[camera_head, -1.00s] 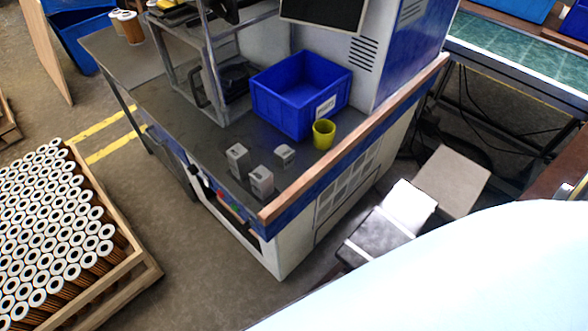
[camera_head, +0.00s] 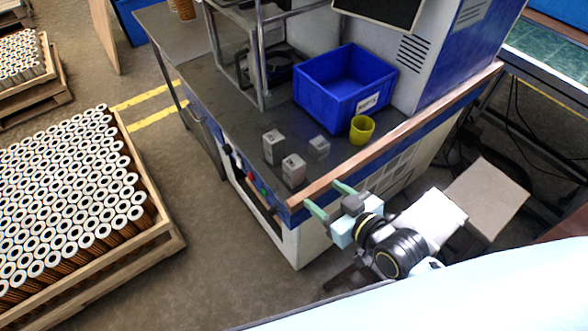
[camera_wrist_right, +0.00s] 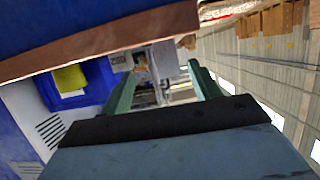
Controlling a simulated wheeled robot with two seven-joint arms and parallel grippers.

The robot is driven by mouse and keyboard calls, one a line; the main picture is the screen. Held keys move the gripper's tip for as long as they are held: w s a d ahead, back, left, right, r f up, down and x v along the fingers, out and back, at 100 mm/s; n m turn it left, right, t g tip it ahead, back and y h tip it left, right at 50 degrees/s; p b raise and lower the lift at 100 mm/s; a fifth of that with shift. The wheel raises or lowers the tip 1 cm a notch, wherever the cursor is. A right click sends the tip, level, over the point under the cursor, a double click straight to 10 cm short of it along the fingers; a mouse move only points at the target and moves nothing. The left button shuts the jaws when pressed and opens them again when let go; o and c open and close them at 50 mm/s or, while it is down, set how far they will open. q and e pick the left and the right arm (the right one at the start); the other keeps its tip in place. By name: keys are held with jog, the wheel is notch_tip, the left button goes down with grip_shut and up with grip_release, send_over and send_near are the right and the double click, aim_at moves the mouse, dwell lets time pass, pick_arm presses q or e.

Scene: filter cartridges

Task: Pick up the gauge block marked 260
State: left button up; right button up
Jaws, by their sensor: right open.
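Three grey gauge blocks stand apart on the dark bench top: a rear left block (camera_head: 273,147), a front block (camera_head: 293,170) and a right block (camera_head: 319,148). Their marks are too small in the head view for me to tell which is 260. My right gripper (camera_head: 328,198) is open and empty, near the bench's wooden front edge, on the near side of the blocks. In the right wrist view, the open fingers (camera_wrist_right: 162,72) point toward the bench, and a grey block (camera_wrist_right: 120,62) with an unclear mark shows beyond them. My left gripper is out of view.
A yellow cup (camera_head: 362,130) and a blue bin (camera_head: 334,103) stand behind and right of the blocks. The wooden edge strip (camera_head: 400,132) borders the bench front. A metal frame stands at the rear. A crate of cartridges (camera_head: 160,243) is on the floor at left.

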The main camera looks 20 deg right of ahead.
aim_at(300, 172)
jog(key=shift+t, duration=0.3)
jog(key=w+a, duration=0.1)
jog(key=w, duration=0.1)
jog(key=w+a, duration=0.1)
jog(key=w, duration=0.2)
jog(key=w+a+b, duration=0.1)
jog(key=w, duration=0.1)
jog(key=shift+w, duration=0.15)
jog(key=shift+a+b+x, duration=0.1)
jog(key=shift+b+x, duration=0.1)
jog(key=shift+x, duration=1.15)
jog(key=shift+a+b+x, duration=0.15)
jog(key=shift+b+x, duration=0.05)
jog(key=shift+x, duration=1.15)
jog(key=c, duration=1.3)
